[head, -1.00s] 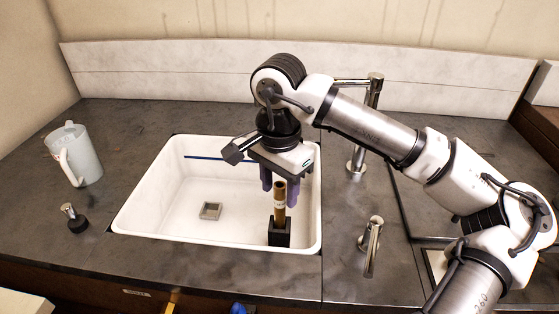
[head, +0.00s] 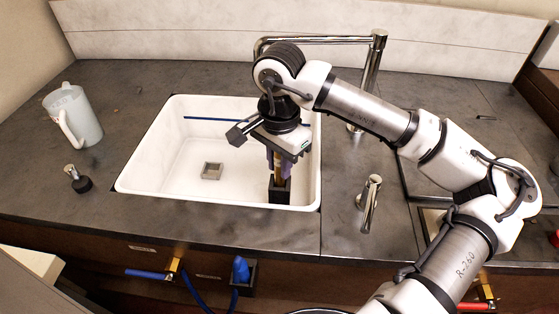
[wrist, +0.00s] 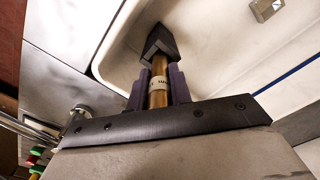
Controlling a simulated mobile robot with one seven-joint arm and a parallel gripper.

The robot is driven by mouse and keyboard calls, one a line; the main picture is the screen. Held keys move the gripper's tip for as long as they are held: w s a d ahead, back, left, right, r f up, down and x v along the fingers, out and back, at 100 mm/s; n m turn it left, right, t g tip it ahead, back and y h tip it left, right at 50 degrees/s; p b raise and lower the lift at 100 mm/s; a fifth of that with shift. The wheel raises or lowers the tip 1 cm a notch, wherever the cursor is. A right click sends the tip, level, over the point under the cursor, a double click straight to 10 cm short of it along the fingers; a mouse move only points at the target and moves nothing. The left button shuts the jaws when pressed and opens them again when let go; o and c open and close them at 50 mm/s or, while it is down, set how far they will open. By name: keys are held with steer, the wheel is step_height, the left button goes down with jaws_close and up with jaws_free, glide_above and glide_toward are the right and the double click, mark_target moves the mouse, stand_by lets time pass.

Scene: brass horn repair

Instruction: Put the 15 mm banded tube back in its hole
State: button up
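A brass tube (wrist: 159,85) with a pale band bearing small dark print stands upright in a black square block (head: 280,191) in the front right part of the white sink. The print is too small to read. The block also shows at the tube's far end in the wrist view (wrist: 159,44). My gripper (head: 278,163) points down over the block. Its two purple fingers (wrist: 159,88) lie along both sides of the tube and appear closed on it. The tube's lower end is hidden in the block. I see no other hole for a tube.
The white sink (head: 150,150) holds a small grey square drain piece (head: 211,171) and has a blue strip on its back wall. A tall tap (head: 372,80) rises behind right. A lever (head: 369,203) stands right. A jug (head: 75,117) and a stopper-like knob (head: 78,180) are left.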

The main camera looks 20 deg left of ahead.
jaws_close()
step_height(320, 180, up, 10)
steer(key=p, duration=0.4)
steer(key=shift+p, duration=0.3)
stand_by(0.4)
steer(key=shift+r, duration=0.15)
